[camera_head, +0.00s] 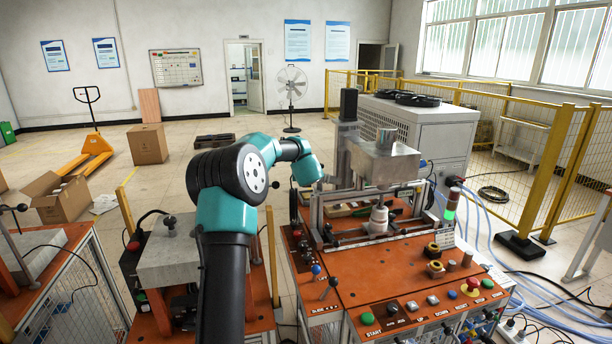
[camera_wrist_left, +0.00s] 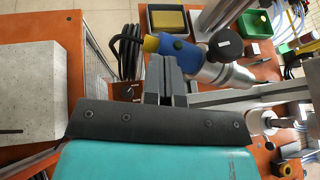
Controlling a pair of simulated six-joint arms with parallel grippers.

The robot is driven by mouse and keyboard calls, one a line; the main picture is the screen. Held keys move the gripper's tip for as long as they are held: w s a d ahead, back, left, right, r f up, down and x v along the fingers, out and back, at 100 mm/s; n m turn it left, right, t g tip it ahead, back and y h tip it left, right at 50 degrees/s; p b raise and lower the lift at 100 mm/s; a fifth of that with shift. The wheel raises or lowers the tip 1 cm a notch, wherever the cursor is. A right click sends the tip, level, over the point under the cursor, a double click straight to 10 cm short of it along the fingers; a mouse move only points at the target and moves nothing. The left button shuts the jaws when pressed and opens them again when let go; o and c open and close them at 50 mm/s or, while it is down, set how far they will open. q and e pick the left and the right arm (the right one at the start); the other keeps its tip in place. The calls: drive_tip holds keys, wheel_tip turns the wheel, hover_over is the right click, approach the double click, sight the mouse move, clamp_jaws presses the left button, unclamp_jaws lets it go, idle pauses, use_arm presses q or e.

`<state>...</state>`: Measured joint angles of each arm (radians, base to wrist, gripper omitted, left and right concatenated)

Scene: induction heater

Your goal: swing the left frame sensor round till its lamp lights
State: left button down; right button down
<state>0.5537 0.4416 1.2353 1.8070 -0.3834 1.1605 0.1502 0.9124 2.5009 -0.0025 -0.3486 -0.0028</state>
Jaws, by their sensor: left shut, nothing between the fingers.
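A blue cylindrical body with a yellow end, which looks like the left frame sensor (camera_wrist_left: 181,52), shows in the left wrist view beside a silver cylinder. My left gripper (camera_wrist_left: 166,62) is shut and empty, with its fingertips close to the blue body's lower edge. I cannot tell whether they touch it. No lit lamp can be made out on the sensor. In the head view my teal left arm reaches to the left side of the heater frame, and the sensor cannot be made out there. My right gripper is not in view.
The orange machine bench (camera_head: 352,290) carries knobs and push buttons along its front. A signal tower (camera_head: 450,204) glows green at its right. A grey block (camera_head: 168,255) stands on the left bench. Black cables (camera_wrist_left: 127,50) hang left of the fingers in the wrist view.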

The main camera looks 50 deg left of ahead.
use_arm(q)
drive_tip(key=shift+w+a, duration=0.1)
drive_tip(key=shift+a, duration=0.05)
drive_tip(key=shift+w+a+f, duration=0.25)
drive_tip(key=shift+w+a, duration=0.15)
drive_tip(key=shift+a, duration=0.35)
drive_tip(key=s+d+r, duration=0.5)
drive_tip(key=s+r, duration=0.1)
drive_tip(key=s, duration=0.5)
drive_tip(key=shift+s+d+r, duration=0.15)
drive_tip(key=shift+s, duration=0.05)
idle(0.4)
